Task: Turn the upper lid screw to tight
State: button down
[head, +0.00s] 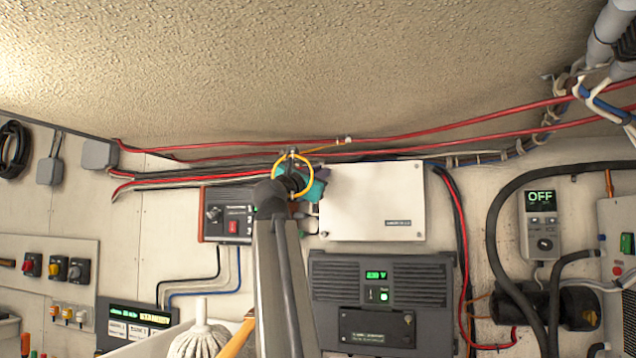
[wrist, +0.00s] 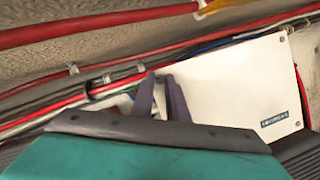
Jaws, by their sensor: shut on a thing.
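The white box (head: 372,202) with its flat lid is on the wall, right of my gripper (head: 321,173). My gripper is at the upper left edge of the lid and is shut on the upper lid screw, which the fingers hide. In the wrist view, the two dark purple fingers (wrist: 160,82) stand close together at the left edge of the white lid (wrist: 235,90). How far the screw is turned cannot be seen. Small screws show at the lid's right corners.
Red cables (head: 440,128) run along the ceiling edge just above the box. A black unit with a green display (head: 383,300) is below it. A red-and-black switch panel (head: 226,213) is to the left. A mop head (head: 200,335) stands low in front.

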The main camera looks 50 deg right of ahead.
jog(key=shift+a+r+m+g+y, duration=0.25)
jog(key=shift+m+g, duration=0.55)
jog(key=shift+m, duration=1.25)
jog(key=shift+d+m+g+y, duration=0.3)
jog(key=shift+m+g, duration=0.5)
jog(key=shift+m, duration=1.2)
jog(key=shift+a+r+m+g+y, duration=0.15)
jog(key=shift+m+g+y, duration=0.45)
jog(key=shift+m, duration=1.45)
jog(key=c, duration=1.7)
grip_release()
jog(key=shift+c, duration=0.2)
jog(key=shift+w, duration=0.1)
jog(key=shift+a, duration=0.1)
